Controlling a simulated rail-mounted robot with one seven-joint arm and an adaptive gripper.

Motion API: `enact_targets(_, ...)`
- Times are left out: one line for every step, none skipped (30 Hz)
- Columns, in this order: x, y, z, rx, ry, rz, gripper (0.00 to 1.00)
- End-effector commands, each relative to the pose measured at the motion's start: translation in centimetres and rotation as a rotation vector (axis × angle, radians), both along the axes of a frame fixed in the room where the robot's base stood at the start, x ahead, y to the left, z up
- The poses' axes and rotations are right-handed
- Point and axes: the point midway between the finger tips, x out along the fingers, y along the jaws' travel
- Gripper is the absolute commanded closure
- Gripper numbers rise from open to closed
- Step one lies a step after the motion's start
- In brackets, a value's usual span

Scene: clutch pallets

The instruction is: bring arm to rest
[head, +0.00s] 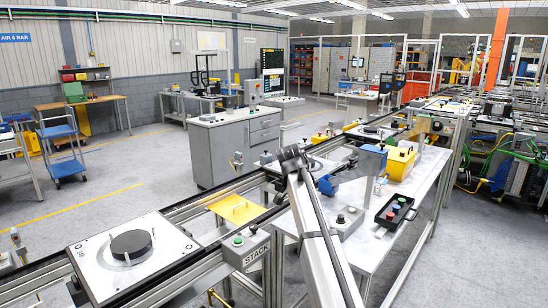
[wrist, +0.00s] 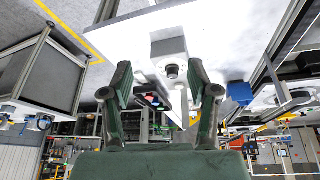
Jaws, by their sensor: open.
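My gripper (wrist: 160,88) shows in the wrist view as two dark green fingers spread wide apart, with nothing between them. The wrist picture looks upside down, with a white table top (wrist: 120,38) in its upper part. My arm (head: 322,240) rises from the bottom of the head view as a pale link with a dark joint at its top, in front of the white table (head: 380,245). I cannot make out my gripper clearly in the head view.
A pallet with a black disc (head: 131,245) sits on the conveyor at left, near a STACK button box (head: 247,250). The table bears a grey button box (head: 345,222), a black tray (head: 395,213) with coloured pieces and a yellow bin (head: 400,163). Open floor lies left.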

Motion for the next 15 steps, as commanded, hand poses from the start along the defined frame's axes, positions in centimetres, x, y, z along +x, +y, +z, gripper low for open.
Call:
enact_targets(-0.1,0.1,-0.2,0.001,0.001,0.046,0.4)
enact_targets(-0.1,0.2,-0.3,0.002,0.001,0.077,0.4)
enact_targets(-0.3,0.4,-0.5,0.001,0.002,0.12,0.4)
enact_targets(-0.5,0.5,-0.8,0.001,0.004,0.153,0.4)
enact_targets(-0.7,0.6,-1.4,0.0,0.008,0.186,0.4)
enact_targets(-1.0,0.8,-2.6,0.001,0.019,0.233,0.4)
enact_targets(-1.2,0.8,-3.6,0.0,0.027,0.266,0.4)
enact_targets(-1.5,0.9,-4.6,-0.001,0.037,0.296,0.4)
enact_targets(-1.7,0.9,-5.9,0.0,0.048,0.333,0.4)
enact_targets(-2.0,1.0,-6.9,0.001,0.057,0.359,0.4)
enact_targets(-2.3,1.0,-7.9,0.001,0.067,0.383,0.4)
enact_targets(-2.7,0.9,-9.5,0.002,0.081,0.416,0.4)
enact_targets(-3.1,0.9,-10.7,0.003,0.093,0.442,0.4)
enact_targets(-3.6,0.9,-12.0,0.005,0.106,0.468,0.4)
enact_targets(-4.2,0.9,-13.8,0.008,0.122,0.502,0.4)
